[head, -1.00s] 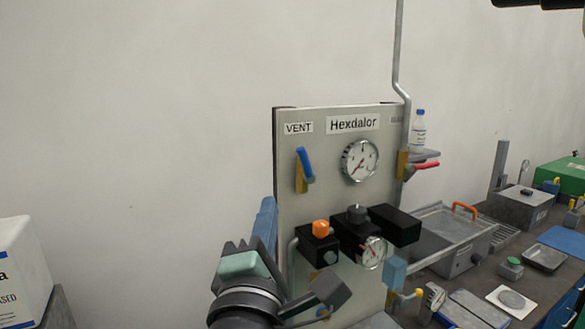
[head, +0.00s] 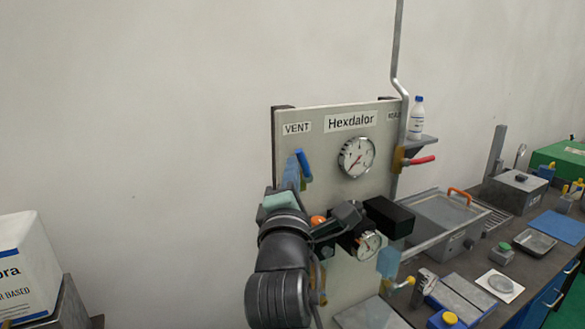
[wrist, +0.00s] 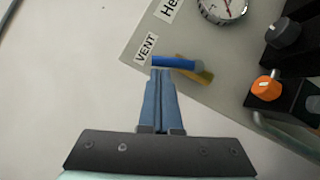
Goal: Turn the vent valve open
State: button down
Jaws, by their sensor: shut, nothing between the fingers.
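The vent valve has a blue lever handle (head: 304,165) on a brass body, below the VENT label (head: 296,128) on the grey panel (head: 340,112). In the head view the handle tilts, its upper end to the left. In the wrist view the blue handle (wrist: 173,62) lies across the picture just beyond my fingertips, with its brass body (wrist: 195,72) partly behind it. My gripper (wrist: 159,72) is shut and empty, its blue fingers together, the tips close to the handle's free end. I cannot tell whether they touch. My gripper in the head view (head: 293,160) is just left of the handle.
A pressure gauge (head: 356,157) sits right of the valve. An orange knob (head: 317,221) and black regulator blocks (head: 388,217) project from the panel below. A red-handled valve (head: 421,160) is at the panel's right edge. The wall left of the panel is clear.

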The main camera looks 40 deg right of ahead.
jog(key=r+m+p, duration=0.1)
jog(key=p, duration=0.1)
jog(key=d+m+g+p, duration=0.1)
jog(key=p, duration=0.1)
jog(key=shift+s+r+g+y, duration=0.15)
jog(key=shift+r+g+y, duration=0.15)
jog(key=shift+r, duration=0.1)
jog(key=shift+s+d+r+p, duration=0.15)
jog(key=shift+d+p, duration=0.2)
jog(key=shift+p, duration=0.2)
jog(key=shift+d, duration=0.2)
jog(key=shift+a+f, duration=0.25)
